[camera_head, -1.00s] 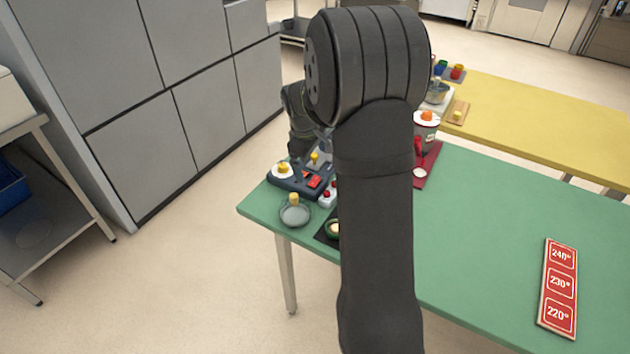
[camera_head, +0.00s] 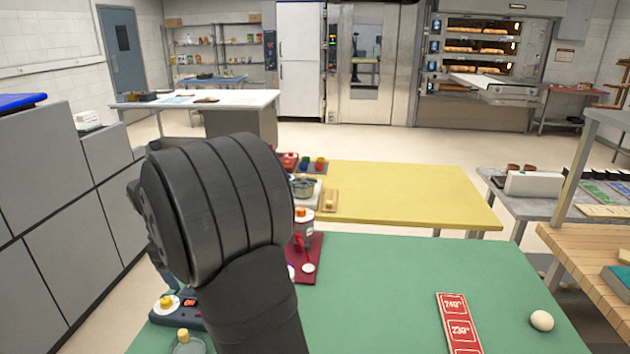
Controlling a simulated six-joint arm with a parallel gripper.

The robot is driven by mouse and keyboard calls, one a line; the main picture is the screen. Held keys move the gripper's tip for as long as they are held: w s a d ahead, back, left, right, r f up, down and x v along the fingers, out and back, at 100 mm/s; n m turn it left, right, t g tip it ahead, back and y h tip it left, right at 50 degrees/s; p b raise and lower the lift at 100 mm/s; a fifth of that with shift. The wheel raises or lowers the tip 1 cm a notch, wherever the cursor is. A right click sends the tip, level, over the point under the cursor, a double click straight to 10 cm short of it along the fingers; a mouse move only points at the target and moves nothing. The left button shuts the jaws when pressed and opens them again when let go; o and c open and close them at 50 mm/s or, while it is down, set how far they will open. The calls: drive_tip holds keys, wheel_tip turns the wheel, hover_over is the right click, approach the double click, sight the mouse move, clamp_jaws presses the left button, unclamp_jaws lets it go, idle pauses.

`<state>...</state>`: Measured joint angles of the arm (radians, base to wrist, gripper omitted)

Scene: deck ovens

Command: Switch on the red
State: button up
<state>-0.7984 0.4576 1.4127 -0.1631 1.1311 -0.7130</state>
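A dark control panel (camera_head: 182,313) sits on the green table at the lower left, partly hidden behind my arm. On it I see a white disc with a yellow knob (camera_head: 166,303) and a small red switch (camera_head: 190,302). I cannot tell whether the red switch is on or off. My arm's large dark links cover the area to the right of the panel. My gripper does not show; it is hidden behind the arm or out of the picture.
A clear round dish with a yellow knob (camera_head: 183,336) stands in front of the panel. A red temperature sign (camera_head: 459,325) and an egg-like ball (camera_head: 541,320) lie right. The green table's middle is clear.

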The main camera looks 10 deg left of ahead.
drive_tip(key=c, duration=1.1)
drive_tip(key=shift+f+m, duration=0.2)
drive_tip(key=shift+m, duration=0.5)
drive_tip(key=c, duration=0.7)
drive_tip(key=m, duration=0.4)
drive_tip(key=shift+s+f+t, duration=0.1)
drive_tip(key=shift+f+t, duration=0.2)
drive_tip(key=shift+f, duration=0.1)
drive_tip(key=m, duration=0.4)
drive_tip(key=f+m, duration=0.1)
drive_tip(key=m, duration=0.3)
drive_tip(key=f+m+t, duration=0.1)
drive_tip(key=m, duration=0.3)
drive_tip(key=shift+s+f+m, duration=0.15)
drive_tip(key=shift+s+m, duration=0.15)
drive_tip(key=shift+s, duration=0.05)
